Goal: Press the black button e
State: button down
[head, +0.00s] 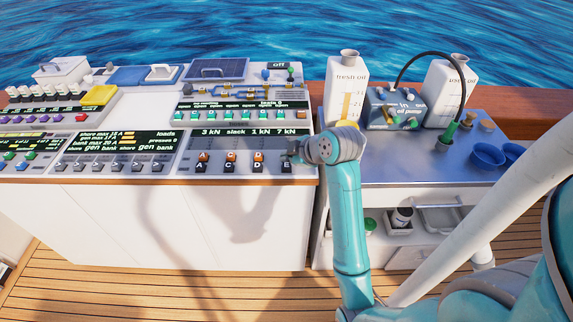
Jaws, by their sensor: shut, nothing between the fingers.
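The black button E (286,168) is at the right end of a row of black lettered buttons on the front of the white console. The letter E is printed just below it. My gripper (291,153) is shut and empty. In the picture it is just above button E, at the console's right end. I cannot tell whether the fingertips touch the panel. The gripper covers the spot above E, where the other columns have an orange button.
Black buttons A (200,167), C (230,167) and D (258,167) stand to the left, with orange buttons (231,156) above them. A label strip (245,132) runs behind. The metal counter (400,158) at right carries oil jugs (346,90) and a pump box (396,108).

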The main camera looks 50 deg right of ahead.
aim_at(288, 166)
jog(key=shift+f, duration=0.15)
dwell(0.6)
jog(key=shift+f, duration=0.25)
jog(key=shift+f, duration=0.85)
dwell(1.1)
jog(key=shift+r, duration=1.25)
jog(key=shift+r, duration=2.5)
